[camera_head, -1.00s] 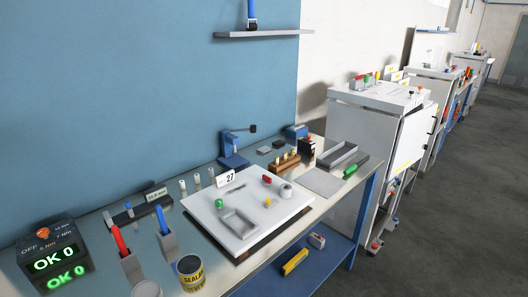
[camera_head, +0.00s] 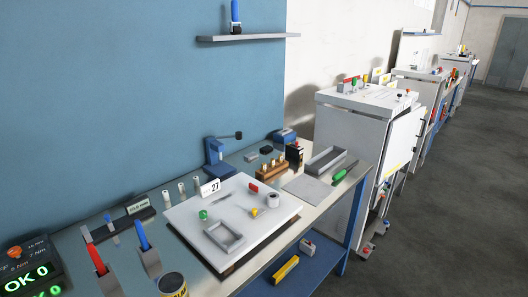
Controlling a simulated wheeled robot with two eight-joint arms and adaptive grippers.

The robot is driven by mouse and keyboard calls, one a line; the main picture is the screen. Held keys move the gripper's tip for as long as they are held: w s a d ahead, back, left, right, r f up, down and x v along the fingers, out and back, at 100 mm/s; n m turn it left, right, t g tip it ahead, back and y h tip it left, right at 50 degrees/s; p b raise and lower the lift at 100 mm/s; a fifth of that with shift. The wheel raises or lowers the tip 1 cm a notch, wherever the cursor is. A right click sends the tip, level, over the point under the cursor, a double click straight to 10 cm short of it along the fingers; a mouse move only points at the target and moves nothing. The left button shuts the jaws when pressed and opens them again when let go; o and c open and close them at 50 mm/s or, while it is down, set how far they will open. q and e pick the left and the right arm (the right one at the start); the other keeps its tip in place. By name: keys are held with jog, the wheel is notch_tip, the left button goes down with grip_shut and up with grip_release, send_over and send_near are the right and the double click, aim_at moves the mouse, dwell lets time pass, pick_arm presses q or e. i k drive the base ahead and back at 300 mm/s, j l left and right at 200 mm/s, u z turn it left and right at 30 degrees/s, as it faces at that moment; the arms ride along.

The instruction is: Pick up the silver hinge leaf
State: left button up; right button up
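A small thin silver-grey piece (camera_head: 222,201) lies flat on the white board (camera_head: 275,222) on the workbench. It may be the silver hinge leaf, but it is too small to tell its shape. A number 27 card (camera_head: 210,187) stands at the board's back edge, close to it. Neither of my grippers is in view.
Left on the bench are red (camera_head: 95,254) and blue (camera_head: 143,236) handled tools in holders, a can (camera_head: 173,286) and a lit display (camera_head: 27,277). Behind are a blue stand (camera_head: 217,158) and a wooden block (camera_head: 272,170). A white cabinet (camera_head: 345,133) stands right.

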aim_at(252, 156)
jog(key=i+l+z, duration=0.7)
jog(key=z, duration=0.15)
jog(key=i+l+z, duration=0.1)
jog(key=i+z, duration=0.3)
jog(key=i+l+u, duration=0.1)
jog(key=i+u, duration=0.35)
jog(key=i+l+u, duration=0.25)
jog(key=i+u, duration=0.15)
